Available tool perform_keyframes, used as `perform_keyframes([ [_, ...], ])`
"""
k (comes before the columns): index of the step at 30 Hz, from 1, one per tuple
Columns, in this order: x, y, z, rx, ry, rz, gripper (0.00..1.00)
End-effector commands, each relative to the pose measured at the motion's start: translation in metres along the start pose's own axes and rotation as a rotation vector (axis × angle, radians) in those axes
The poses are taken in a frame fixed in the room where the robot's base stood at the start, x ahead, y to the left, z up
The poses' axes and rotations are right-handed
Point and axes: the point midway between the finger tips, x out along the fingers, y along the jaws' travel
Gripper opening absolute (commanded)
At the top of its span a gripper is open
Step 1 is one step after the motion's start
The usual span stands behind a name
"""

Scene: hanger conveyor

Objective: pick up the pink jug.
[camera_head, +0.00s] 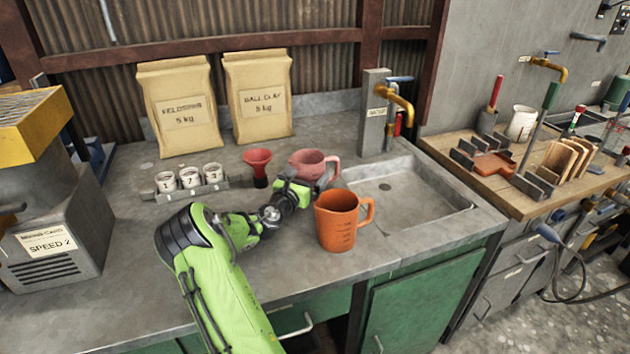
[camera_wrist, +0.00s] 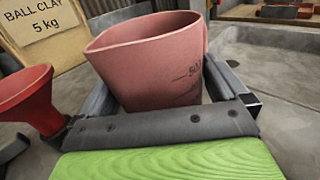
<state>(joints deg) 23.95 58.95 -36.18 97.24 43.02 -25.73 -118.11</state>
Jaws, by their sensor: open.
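The pink jug (camera_head: 309,163) stands upright on the grey counter, left of the sink, with its handle to the right. In the wrist view the pink jug (camera_wrist: 150,60) fills the middle, with dark measuring marks on its side. My gripper (camera_head: 296,187) is at the jug's near side. In the wrist view the jaws of my gripper (camera_wrist: 165,100) are open, one finger to each side of the jug's lower body. I cannot tell whether they touch it. The jug's base is hidden behind the gripper.
An orange jug (camera_head: 338,225) stands close to the right of my gripper. A red funnel (camera_head: 258,163) is just left of the pink jug. Small white cups (camera_head: 189,178) sit in a rack further left. The sink (camera_head: 405,200) and brass tap (camera_head: 398,102) are to the right.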

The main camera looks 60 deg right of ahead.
Motion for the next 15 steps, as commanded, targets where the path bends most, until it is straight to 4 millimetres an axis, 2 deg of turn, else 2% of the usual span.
perform_keyframes([
  [6, 0.0023, 0.0005, 0.0006, -0.001, 0.000, 0.001, 1.00],
  [15, 0.0020, 0.0004, 0.0005, 0.000, 0.001, 0.000, 0.58],
])
